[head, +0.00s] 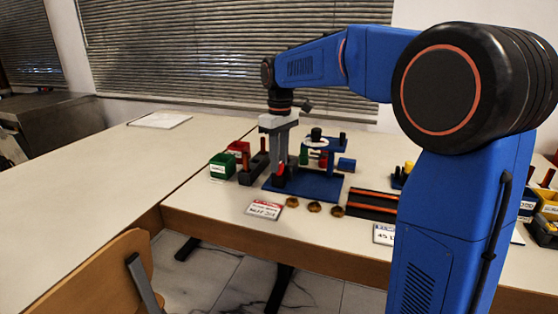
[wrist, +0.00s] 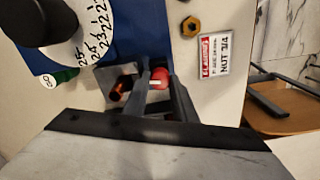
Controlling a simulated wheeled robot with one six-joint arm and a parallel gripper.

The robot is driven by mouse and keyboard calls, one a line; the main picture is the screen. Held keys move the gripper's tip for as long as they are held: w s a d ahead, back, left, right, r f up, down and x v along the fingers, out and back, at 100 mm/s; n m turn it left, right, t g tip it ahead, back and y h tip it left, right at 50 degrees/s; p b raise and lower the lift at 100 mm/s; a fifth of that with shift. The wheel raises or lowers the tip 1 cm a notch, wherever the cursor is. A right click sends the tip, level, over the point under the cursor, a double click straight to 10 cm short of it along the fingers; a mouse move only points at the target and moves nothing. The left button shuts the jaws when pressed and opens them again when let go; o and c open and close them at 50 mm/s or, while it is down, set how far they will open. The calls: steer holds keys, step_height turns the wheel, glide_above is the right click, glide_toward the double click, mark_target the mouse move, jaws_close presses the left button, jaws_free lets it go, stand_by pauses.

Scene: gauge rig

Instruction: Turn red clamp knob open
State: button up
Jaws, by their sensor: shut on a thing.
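The red clamp knob (wrist: 159,78) shows between the two fingers of my gripper (wrist: 160,88) in the wrist view. It has a pale mark on its face. My gripper (head: 280,178) is shut on the knob, with a finger on either side of it. In the head view my gripper points down at the left part of the blue rig base (head: 318,187), and only a bit of red shows there. The rig carries a black knob (head: 316,133) on top, and a numbered white dial (wrist: 97,40) shows in the wrist view. The fingers hide part of the clamp.
Green (head: 222,165) and red (head: 238,149) bins stand left of the rig. A red-and-white label card (head: 264,210) and several brass nuts (head: 314,207) lie in front. A dark striped tray (head: 372,205) lies to the right. The table's left part is mostly clear.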

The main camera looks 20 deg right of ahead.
steer(key=shift+n, duration=0.8)
